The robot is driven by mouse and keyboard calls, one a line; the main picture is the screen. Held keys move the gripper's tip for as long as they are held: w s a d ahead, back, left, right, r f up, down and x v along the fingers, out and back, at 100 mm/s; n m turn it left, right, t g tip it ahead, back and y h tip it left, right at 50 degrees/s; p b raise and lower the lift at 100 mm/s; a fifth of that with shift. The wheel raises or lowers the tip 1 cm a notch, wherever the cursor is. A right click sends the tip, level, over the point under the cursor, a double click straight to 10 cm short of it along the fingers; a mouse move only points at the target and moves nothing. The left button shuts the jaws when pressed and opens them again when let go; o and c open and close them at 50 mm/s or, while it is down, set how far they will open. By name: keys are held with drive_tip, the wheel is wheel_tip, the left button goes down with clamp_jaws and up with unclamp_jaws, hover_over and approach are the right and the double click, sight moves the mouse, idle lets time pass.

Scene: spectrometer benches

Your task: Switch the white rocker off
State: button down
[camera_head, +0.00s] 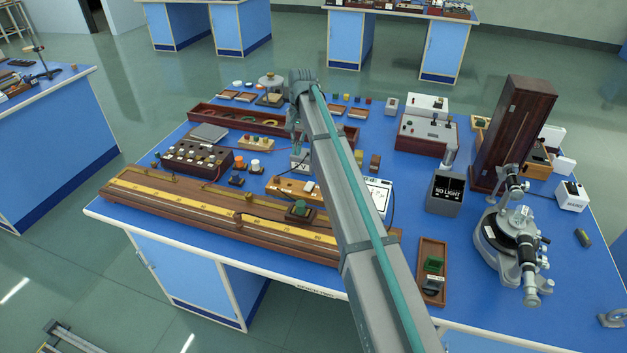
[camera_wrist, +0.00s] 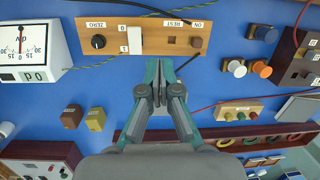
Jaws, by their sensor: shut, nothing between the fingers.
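The white rocker (camera_wrist: 135,41) sits on a wooden panel (camera_wrist: 222,41) in the wrist view, beside small labels that read 0 and 1. Which side is pressed down I cannot tell. My gripper (camera_wrist: 160,64) is shut and empty. In the wrist view its tips show just below the panel's lower edge, a little right of the rocker. In the head view my gripper (camera_head: 298,146) hangs above the bench.
On the panel are a black ZERO knob (camera_wrist: 98,41) and a brown button (camera_wrist: 196,42) by the ON label. A white meter (camera_wrist: 30,48) stands left of the panel. Yellow-green wires run near it. Two small blocks (camera_wrist: 95,119) stand on the blue bench.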

sight(307, 187)
drive_tip(key=d, duration=0.2)
drive_tip(key=d+m, duration=0.1)
drive_tip(key=shift+w+d+r+h, duration=0.15)
drive_tip(key=shift+d+r+h, duration=0.15)
drive_tip(key=shift+d+r, duration=0.1)
drive_tip(key=f+p, duration=0.1)
drive_tip(key=f, duration=0.3)
drive_tip(key=s+f+p, duration=0.1)
drive_tip(key=f+p, duration=0.1)
drive_tip(key=f, duration=0.3)
drive_tip(key=s+f+p, duration=0.1)
drive_tip(key=f, duration=0.4)
drive_tip(key=shift+a+p, duration=0.35)
drive_tip(key=shift+p, duration=0.05)
